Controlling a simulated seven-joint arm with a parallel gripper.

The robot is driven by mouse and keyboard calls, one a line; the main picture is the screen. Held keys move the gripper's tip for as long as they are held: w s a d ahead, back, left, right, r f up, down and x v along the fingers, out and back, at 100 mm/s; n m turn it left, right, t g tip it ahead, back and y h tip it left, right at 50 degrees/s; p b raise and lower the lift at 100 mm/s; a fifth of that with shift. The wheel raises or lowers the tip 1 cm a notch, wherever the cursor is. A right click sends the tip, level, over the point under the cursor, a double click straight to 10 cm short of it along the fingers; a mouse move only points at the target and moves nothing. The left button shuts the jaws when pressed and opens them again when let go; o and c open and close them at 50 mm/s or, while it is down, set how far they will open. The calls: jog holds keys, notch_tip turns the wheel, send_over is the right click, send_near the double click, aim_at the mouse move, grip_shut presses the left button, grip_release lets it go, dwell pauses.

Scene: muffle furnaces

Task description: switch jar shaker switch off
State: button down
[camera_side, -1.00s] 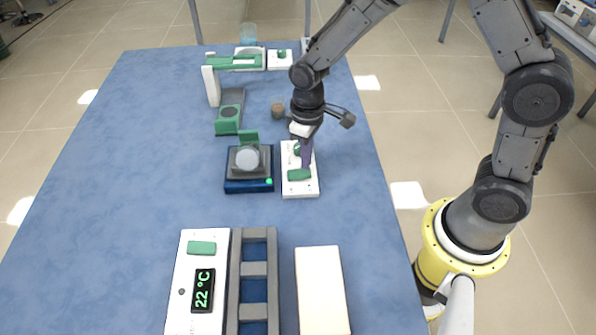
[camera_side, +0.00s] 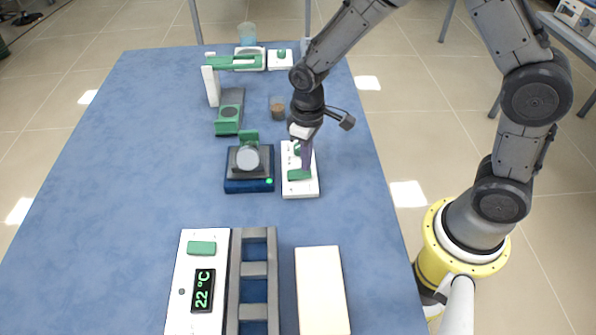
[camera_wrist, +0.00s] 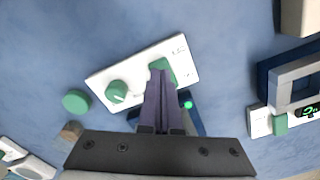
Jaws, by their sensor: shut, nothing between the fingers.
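The jar shaker (camera_side: 248,184) is a dark blue base with a grey platform, a pale round jar (camera_side: 247,158) on top, and a lit green light (camera_side: 269,181). To its right lies a white control panel (camera_side: 301,190) with a green rocker switch (camera_side: 298,175) at the near end and a green knob at the far end, partly behind my fingers. The fingers hide part of the shaker in the wrist view.
A small jar with brown contents (camera_side: 278,110) stands behind the panel. A green and white stand (camera_side: 230,115) is behind the shaker. A panel reading 22 °C (camera_side: 181,315), a grey rack (camera_side: 253,268) and a cream block (camera_side: 321,290) lie in front. Blue table between them is clear.

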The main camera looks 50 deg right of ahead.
jog(key=shift+f, duration=0.8)
dwell(0.4)
jog(key=shift+r, duration=3.55)
jog(key=shift+w+d+r, duration=0.1)
jog(key=shift+r, duration=0.1)
jog(key=s+d+r+m+t, duration=0.1)
jog(key=s+d+r+t, duration=0.15)
jog(key=r, duration=0.45)
jog(key=s+d+r+t, duration=0.2)
jog(key=s+r, duration=0.1)
jog(key=r, duration=0.4)
jog(key=s+d+m+t, duration=0.1)
jog(key=s+m, duration=0.1)
jog(key=s, duration=1.2)
jog(key=shift+d+r, duration=0.4)
jog(key=shift+r, duration=0.05)
